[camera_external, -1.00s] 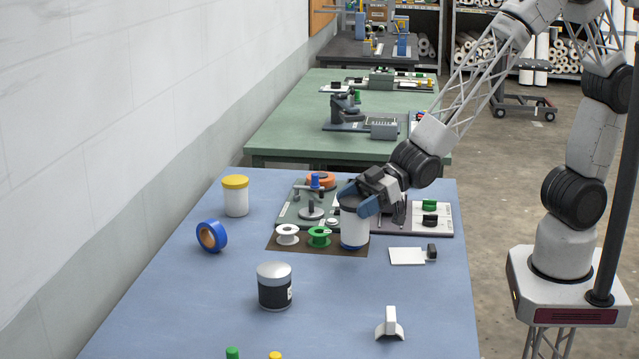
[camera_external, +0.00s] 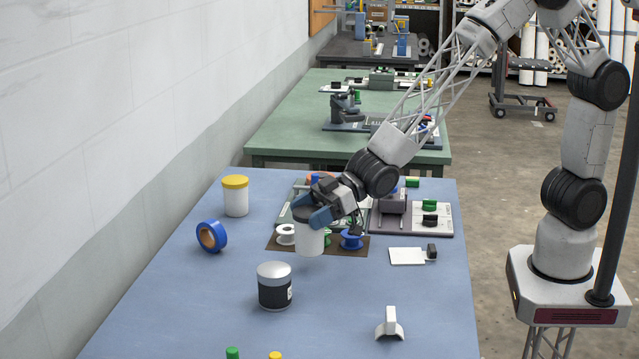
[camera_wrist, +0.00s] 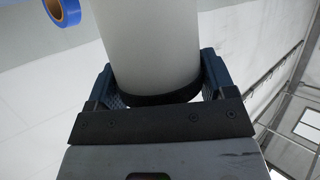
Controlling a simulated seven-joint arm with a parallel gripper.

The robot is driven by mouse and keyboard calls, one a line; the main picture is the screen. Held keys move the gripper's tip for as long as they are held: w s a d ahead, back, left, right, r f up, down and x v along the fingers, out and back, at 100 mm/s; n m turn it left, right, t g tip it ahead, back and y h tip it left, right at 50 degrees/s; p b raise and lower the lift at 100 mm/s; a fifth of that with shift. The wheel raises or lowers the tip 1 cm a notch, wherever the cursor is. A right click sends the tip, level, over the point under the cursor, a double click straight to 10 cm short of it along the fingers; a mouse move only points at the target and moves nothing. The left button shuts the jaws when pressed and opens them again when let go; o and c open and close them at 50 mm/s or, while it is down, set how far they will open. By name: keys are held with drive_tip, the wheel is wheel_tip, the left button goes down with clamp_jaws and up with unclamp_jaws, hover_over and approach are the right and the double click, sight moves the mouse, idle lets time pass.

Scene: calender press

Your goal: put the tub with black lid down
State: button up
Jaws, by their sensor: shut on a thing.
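The tub with black lid (camera_external: 309,238) is a white cylinder, held upright, with its dark lid at the top. My gripper (camera_external: 323,213) is shut on the tub near its lid, with blue fingers on either side. In the external view the tub is in front of the dark mat with spools; whether its base touches the table I cannot tell. In the wrist view the white tub body (camera_wrist: 151,45) fills the space between the fingers (camera_wrist: 158,88), and its dark lid rim (camera_wrist: 160,98) lies close to the palm.
A blue tape roll (camera_external: 212,236), a yellow-lidded tub (camera_external: 236,200) and a black jar with silver lid (camera_external: 274,290) stand at left and front. A dark mat (camera_external: 274,244) with spools is behind. A white bracket (camera_external: 390,325) is front right. The middle front table is clear.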

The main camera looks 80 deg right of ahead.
drive_tip(key=shift+w+a+f, duration=0.1)
drive_tip(key=shift+w+a, duration=0.2)
drive_tip(key=shift+w, duration=0.35)
drive_tip(key=shift+w+a+f, duration=0.1)
drive_tip(key=shift+w+a, duration=0.25)
drive_tip(key=shift+w, duration=0.3)
drive_tip(key=shift+w+a, duration=0.3)
drive_tip(key=shift+w, duration=0.35)
drive_tip(key=shift+w+a+f, duration=0.1)
drive_tip(key=shift+w+f, duration=0.1)
drive_tip(key=shift+f, duration=0.7)
drive_tip(key=shift+w+a+f, duration=0.1)
drive_tip(key=shift+w+f, duration=0.05)
drive_tip(key=shift+f, duration=0.75)
drive_tip(key=shift+f, duration=0.1)
drive_tip(key=o, duration=1)
